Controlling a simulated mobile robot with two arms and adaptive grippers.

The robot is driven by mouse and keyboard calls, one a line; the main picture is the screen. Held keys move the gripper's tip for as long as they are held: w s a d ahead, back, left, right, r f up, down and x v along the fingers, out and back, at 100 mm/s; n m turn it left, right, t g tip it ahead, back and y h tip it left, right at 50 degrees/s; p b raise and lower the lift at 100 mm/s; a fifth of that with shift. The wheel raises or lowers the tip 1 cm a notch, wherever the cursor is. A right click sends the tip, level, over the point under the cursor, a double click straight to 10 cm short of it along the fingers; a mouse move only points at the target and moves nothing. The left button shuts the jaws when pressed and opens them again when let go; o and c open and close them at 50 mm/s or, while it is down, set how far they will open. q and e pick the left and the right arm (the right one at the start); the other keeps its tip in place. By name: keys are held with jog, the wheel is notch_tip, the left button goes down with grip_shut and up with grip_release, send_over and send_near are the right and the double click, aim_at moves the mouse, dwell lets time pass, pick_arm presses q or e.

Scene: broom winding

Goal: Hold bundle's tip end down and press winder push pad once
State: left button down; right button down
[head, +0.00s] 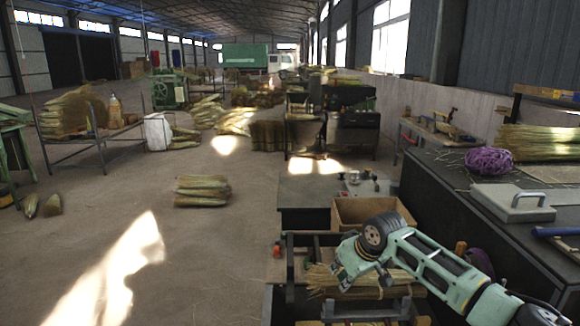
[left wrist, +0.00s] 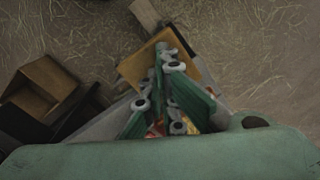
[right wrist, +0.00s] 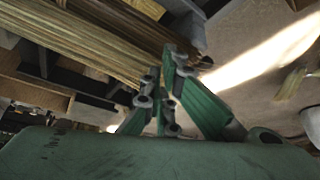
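A straw bundle (head: 392,283) lies across the dark winder frame (head: 292,262) at the bottom of the head view. My right gripper (head: 350,274) is over the bundle's left part. In the right wrist view, the bundle (right wrist: 105,38) runs from upper left towards my right fingertips (right wrist: 172,66), which are together beside its end. I cannot tell whether they touch it. My left gripper is outside the head view. In the left wrist view, its fingertips (left wrist: 167,62) are together and empty, in front of a tan plate (left wrist: 138,66). I cannot make out the push pad for certain.
An open cardboard box (head: 345,214) stands just behind the winder. A dark bench (head: 435,190) on the right holds purple twine (head: 489,161) and a grey handled plate (head: 510,204).

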pick_arm(q)
jog(key=shift+s+f, duration=0.2)
jog(key=shift+s, duration=0.05)
jog(key=shift+r, duration=0.55)
notch_tip(320, 180, up, 11)
jog(key=shift+w+f, duration=0.15)
jog(key=shift+w, duration=0.1)
dwell(0.6)
notch_tip(320, 180, up, 12)
dwell(0.7)
dwell(1.3)
